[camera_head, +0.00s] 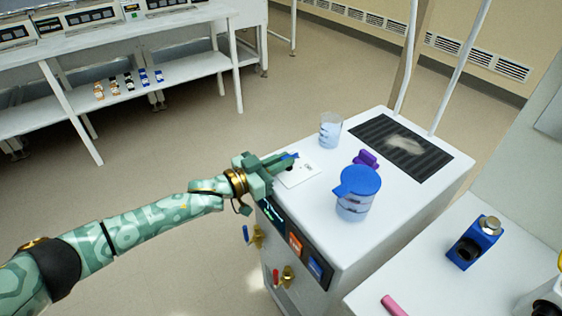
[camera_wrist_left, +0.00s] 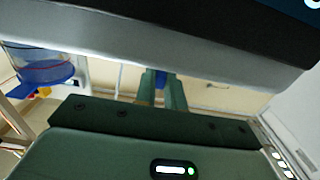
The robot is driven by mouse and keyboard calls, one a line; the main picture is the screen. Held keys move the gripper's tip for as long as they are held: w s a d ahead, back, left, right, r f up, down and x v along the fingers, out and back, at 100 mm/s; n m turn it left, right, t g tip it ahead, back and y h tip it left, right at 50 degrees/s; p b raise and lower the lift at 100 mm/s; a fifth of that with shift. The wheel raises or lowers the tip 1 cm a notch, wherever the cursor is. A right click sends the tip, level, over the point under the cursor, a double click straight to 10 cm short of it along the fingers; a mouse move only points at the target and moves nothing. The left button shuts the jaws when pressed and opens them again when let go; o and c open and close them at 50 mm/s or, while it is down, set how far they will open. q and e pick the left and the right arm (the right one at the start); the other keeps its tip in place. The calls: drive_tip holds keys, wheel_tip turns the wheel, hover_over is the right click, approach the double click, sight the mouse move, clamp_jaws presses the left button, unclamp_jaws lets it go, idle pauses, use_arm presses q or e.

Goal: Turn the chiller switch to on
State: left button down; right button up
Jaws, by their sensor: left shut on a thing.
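The white chiller (camera_head: 330,235) stands in the middle of the head view, with a dark display panel on its front. On its top, near the left edge, lies a white switch plate (camera_head: 300,176) with small dark marks I cannot read. A dark switch base and a blue handle (camera_head: 291,156) show there, partly hidden by my left gripper (camera_head: 280,163). The gripper reaches in from the left and is shut on the blue handle. In the left wrist view the blue handle (camera_wrist_left: 160,78) sits between the green fingertips. Whether the switch stands at on cannot be told. My right gripper is out of view.
On the chiller top stand a clear beaker (camera_head: 330,131), a blue-lidded jug (camera_head: 354,204), a purple piece (camera_head: 367,159) and a dark grille (camera_head: 403,145). Brass taps (camera_head: 287,277) jut from its front. A white bench (camera_head: 460,275) is at right; open floor lies left.

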use_arm(q)
drive_tip(key=c, duration=1.5)
unclamp_jaws()
drive_tip(key=shift+a, duration=0.15)
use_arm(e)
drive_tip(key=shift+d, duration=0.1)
